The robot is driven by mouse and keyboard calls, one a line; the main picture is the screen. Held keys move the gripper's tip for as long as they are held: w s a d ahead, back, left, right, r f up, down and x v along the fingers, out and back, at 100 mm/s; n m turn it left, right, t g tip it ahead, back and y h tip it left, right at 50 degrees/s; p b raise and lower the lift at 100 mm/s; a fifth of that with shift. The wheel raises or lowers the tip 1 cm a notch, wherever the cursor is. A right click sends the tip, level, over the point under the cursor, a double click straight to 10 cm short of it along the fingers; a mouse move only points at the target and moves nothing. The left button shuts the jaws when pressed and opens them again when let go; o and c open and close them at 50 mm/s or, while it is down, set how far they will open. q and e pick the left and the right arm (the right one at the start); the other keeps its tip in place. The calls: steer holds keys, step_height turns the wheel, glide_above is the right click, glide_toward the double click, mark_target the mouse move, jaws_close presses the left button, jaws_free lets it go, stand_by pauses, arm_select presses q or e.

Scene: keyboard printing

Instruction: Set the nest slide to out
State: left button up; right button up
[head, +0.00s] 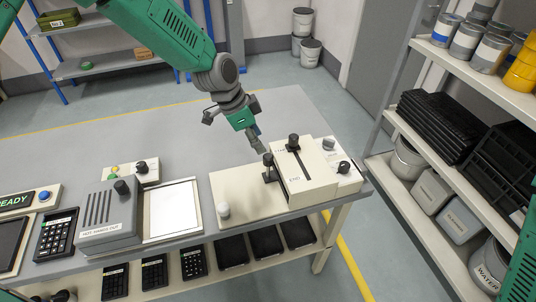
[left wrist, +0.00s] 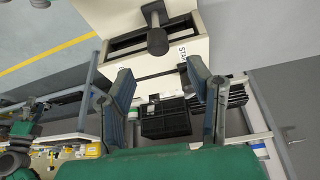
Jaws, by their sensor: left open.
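A cream machine box (head: 306,175) sits at the table's right end, with a dark slot, START and END labels, and a black knob (head: 293,142) at the slot's START end. A second black knob (head: 268,159) stands on a post at the box's left side. A flat cream base (head: 238,190) extends left, with a pale round knob (head: 223,210). I cannot tell which part is the nest slide. My left gripper (head: 258,143) is open and empty, above and behind the second knob. In the left wrist view its fingers (left wrist: 167,100) are apart, and a black knob (left wrist: 157,40) shows beyond them.
Two more knobs (head: 343,167) stand right of the box. A loaded shelf rack (head: 420,150) stands right. The table's back is clear.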

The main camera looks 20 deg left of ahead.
mark_target(269, 156)
arm_select(q)
steer(key=x, duration=0.6)
steer(key=shift+d, duration=0.5)
steer(key=shift+w+a+f, duration=0.1)
steer(key=shift+a+f, duration=0.2)
steer(key=shift+f, duration=0.4)
steer(key=shift+a+f, duration=0.1)
steer(key=shift+a, duration=0.15)
steer(key=shift+d, duration=0.5)
jaws_close()
